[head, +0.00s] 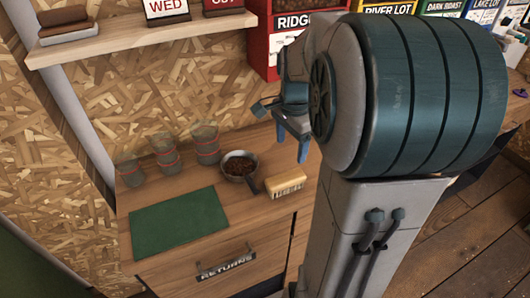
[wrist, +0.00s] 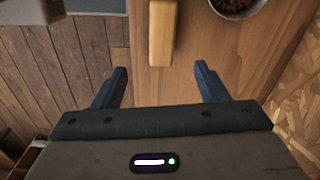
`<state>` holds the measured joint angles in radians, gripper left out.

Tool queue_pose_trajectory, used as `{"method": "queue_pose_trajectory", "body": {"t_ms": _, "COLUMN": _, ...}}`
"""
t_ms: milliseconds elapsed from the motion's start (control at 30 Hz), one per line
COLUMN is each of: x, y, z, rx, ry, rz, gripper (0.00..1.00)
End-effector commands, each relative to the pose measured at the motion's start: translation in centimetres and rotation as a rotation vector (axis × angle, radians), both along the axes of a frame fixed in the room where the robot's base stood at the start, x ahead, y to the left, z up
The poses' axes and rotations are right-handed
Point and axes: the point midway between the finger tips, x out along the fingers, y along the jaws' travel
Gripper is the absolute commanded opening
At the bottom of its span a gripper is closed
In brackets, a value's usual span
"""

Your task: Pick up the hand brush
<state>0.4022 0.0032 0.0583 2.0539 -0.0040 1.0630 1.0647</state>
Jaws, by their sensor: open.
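The hand brush (head: 286,180) is a small light-wood block with a row of pale bristles along its lower side. It lies on the wooden counter, right of a pan of beans. It also shows upright in the wrist view (wrist: 161,34), at the top middle, cut off by the top edge. My gripper (head: 292,143) is above and behind the brush in the head view, with nothing between its blue fingers. In the wrist view my gripper (wrist: 160,72) has its fingers wide apart, and the brush lies beyond the tips, roughly centred between them.
The pan of dark beans (head: 240,163) is close left of the brush, its handle reaching toward it. A green mat (head: 180,222) covers the front left counter. A drawer marked RETURNS (head: 227,264) is below. A shelf (head: 140,40) hangs above.

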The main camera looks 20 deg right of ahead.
Motion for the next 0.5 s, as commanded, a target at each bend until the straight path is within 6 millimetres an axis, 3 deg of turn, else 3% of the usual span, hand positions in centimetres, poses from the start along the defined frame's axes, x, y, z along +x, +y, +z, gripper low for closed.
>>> {"method": "queue_pose_trajectory", "body": {"t_ms": 167, "x": 0.8, "y": -1.4, "z": -0.7, "rx": 0.012, "ry": 0.020, "rz": -0.126, "gripper": 0.67}}
{"method": "queue_pose_trajectory", "body": {"t_ms": 500, "x": 0.8, "y": -1.3, "z": -6.8, "rx": 0.013, "ry": 0.024, "rz": -0.132, "gripper": 0.67}}
